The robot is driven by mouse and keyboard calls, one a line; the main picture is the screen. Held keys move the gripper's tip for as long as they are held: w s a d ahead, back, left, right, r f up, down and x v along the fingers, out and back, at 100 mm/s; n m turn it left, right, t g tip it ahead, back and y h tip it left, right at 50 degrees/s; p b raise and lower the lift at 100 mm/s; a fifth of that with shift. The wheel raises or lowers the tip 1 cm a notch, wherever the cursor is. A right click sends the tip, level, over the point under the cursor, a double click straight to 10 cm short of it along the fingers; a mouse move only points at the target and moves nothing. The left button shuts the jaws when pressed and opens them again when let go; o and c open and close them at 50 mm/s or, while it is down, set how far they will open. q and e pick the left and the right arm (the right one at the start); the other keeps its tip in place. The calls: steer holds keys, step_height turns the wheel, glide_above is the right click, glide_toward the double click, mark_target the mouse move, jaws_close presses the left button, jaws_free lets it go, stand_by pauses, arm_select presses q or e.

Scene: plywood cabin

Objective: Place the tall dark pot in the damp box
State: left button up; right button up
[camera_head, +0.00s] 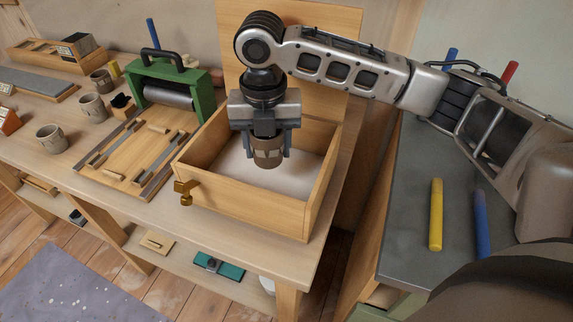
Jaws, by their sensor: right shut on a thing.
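The damp box (241,201) is a wooden box with a pale floor, its lid raised at the back and a brass latch at its front left. My right gripper (267,150) points down over the box and is shut on a dark brown pot (267,159). The pot is upright, in or just above the box opening; I cannot tell whether it touches the floor. The gripper hides its upper part. My left gripper is not in view.
Several cups, one of them a brown cup (52,138), stand on the bench at left. A green-framed roller press (172,92) stands close left of the box. A grey counter (410,210) at right holds a yellow stick (436,214) and a blue stick (482,224).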

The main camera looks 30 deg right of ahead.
glide_above(288, 181)
steer(key=f, duration=0.4)
steer(key=shift+a+f, duration=0.15)
steer(key=shift+a, duration=0.25)
steer(key=f, duration=0.3)
steer(key=shift+d, duration=0.4)
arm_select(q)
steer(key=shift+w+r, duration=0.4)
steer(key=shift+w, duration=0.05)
arm_select(e)
steer(key=shift+f, duration=0.45)
steer(key=o, duration=1)
steer(key=shift+f, duration=0.15)
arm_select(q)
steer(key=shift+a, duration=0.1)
arm_select(e)
steer(key=shift+o, duration=0.2)
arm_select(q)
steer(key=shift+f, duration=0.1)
arm_select(e)
steer(key=shift+r, duration=0.2)
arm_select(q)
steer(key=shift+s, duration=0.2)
arm_select(e)
step_height(288, 181, up, 12)
